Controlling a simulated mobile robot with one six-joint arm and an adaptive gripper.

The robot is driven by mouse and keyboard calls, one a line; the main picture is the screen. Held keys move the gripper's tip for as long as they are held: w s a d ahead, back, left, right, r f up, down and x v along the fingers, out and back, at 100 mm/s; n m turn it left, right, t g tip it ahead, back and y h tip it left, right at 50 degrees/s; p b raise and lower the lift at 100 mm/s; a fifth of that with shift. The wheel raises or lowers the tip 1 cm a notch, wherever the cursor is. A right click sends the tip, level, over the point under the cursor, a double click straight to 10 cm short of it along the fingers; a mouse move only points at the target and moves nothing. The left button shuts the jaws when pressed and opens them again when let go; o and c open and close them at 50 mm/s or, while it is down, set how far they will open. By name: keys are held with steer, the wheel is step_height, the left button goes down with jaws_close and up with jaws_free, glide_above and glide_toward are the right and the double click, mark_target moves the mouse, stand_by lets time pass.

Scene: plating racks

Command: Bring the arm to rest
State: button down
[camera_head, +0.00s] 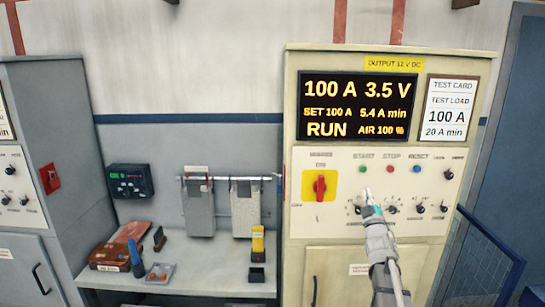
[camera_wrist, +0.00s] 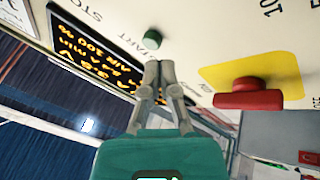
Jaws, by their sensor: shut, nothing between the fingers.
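My gripper (camera_head: 368,194) is raised in front of the cream control cabinet (camera_head: 440,230) in the head view, below the START button (camera_head: 363,169). In the wrist view my gripper (camera_wrist: 159,66) has its two grey fingers together with nothing between them. Their tips point at the cabinet panel, just short of the green START button (camera_wrist: 152,39) in the picture. I cannot tell whether they touch the panel. The display (camera_head: 342,107) reads 100 A, 3.5 V and RUN.
A red rotary switch (camera_head: 320,186) on a yellow plate is left of my gripper; red STOP (camera_head: 390,169) and blue RESET (camera_head: 417,169) buttons are above right. A bench (camera_head: 200,272) with hanging grey plates (camera_head: 200,208) stands left. A blue railing (camera_head: 492,240) is at right.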

steer(key=s+a+f+m+g+h+b, duration=0.15)
steer(key=s+a+f+m+g, duration=0.35)
steer(key=f, duration=0.7)
steer(key=s+a+f+m+g+b, duration=0.1)
steer(key=s+f+m+g+b, duration=0.15)
steer(key=f+g, duration=0.75)
steer(key=s+a+f+g+b, duration=0.1)
steer(key=s+a+f+g, duration=0.2)
steer(key=s, duration=0.4)
steer(key=s+a+f+m+g+y+b, duration=0.1)
steer(key=s+a+f+g, duration=0.1)
steer(key=s+f, duration=0.4)
steer(key=s+a+f+g+y+b, duration=0.1)
steer(key=s+a+f+g, duration=0.2)
steer(key=s, duration=0.5)
steer(key=shift+s+a+f+g+b, duration=0.3)
steer(key=shift+a+f+b, duration=0.1)
steer(key=shift+a+f, duration=0.35)
